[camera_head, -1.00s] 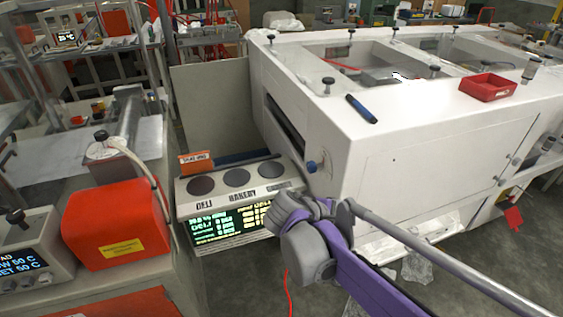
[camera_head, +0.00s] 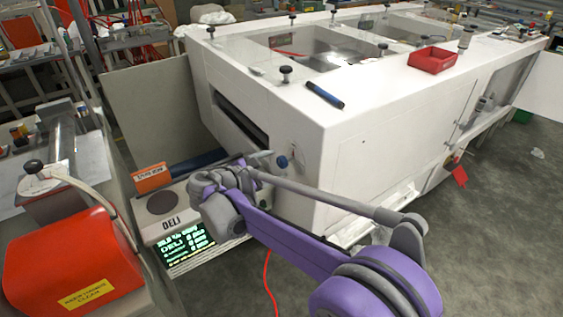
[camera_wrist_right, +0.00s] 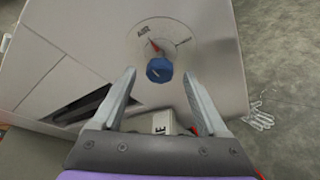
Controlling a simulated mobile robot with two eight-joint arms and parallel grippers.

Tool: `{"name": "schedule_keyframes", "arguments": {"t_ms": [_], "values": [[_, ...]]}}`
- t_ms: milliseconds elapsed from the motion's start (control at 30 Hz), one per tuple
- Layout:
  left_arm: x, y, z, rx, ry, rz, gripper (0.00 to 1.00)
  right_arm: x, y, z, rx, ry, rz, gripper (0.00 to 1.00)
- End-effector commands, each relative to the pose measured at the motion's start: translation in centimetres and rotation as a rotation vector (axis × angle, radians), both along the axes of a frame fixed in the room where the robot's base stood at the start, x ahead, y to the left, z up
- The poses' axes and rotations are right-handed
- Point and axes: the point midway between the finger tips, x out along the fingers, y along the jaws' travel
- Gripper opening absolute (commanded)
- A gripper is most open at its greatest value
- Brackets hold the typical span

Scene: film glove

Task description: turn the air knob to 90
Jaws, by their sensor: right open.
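The air knob is a blue round knob (camera_head: 282,162) on the near end face of the white machine (camera_head: 352,150). In the right wrist view the knob (camera_wrist_right: 159,70) sits below a round dial plate (camera_wrist_right: 160,42) marked AIR with a red pointer. My right gripper (camera_wrist_right: 157,95) is open, one finger to each side of the knob in that view, with nothing between its pads. Whether the fingertips reach the knob's depth is hard to tell. In the head view my right gripper (camera_head: 262,160) is beside the knob, partly hidden by its own wrist. My left gripper is out of view.
An orange-red box (camera_head: 62,262) is at the lower left. A red tray (camera_head: 433,60) and a dark blue pen (camera_head: 324,95) lie on the machine top.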

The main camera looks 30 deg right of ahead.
Motion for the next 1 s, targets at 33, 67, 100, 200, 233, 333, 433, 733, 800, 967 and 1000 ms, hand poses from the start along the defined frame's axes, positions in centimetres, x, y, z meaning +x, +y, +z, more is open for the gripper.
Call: {"name": "schedule_keyframes", "arguments": {"t_ms": [33,67,100,200,233,333,433,733,800,967,1000], "values": [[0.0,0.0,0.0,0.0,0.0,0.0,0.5,0.2,-1.0,-0.3,0.0,0.0,-0.004,0.76],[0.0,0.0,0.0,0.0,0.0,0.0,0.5,0.4,-1.4,-0.4,0.0,0.0,-0.003,0.76],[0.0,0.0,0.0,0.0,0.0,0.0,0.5,0.5,-1.9,-0.6,0.0,0.0,-0.003,0.76],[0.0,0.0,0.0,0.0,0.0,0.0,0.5,0.9,-2.9,-1.0,0.0,-0.001,-0.002,0.76],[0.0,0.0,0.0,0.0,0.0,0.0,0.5,1.0,-3.1,-1.0,0.001,-0.001,-0.001,0.76],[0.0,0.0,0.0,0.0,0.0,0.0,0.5,1.2,-3.6,-1.2,0.001,0.0,-0.001,0.76],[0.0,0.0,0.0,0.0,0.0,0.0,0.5,1.2,-3.7,-1.2,0.001,0.0,-0.001,0.76],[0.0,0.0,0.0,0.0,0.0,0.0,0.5,1.2,-3.7,-1.2,0.002,0.0,0.0,0.56],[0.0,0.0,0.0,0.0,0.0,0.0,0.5,1.2,-3.7,-1.2,0.001,-0.001,0.0,0.44],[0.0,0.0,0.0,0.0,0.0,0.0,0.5,1.2,-3.6,-1.2,0.002,0.0,0.0,0.15],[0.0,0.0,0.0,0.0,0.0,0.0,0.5,1.2,-3.6,-1.2,0.001,-0.001,0.0,0.08]]}}
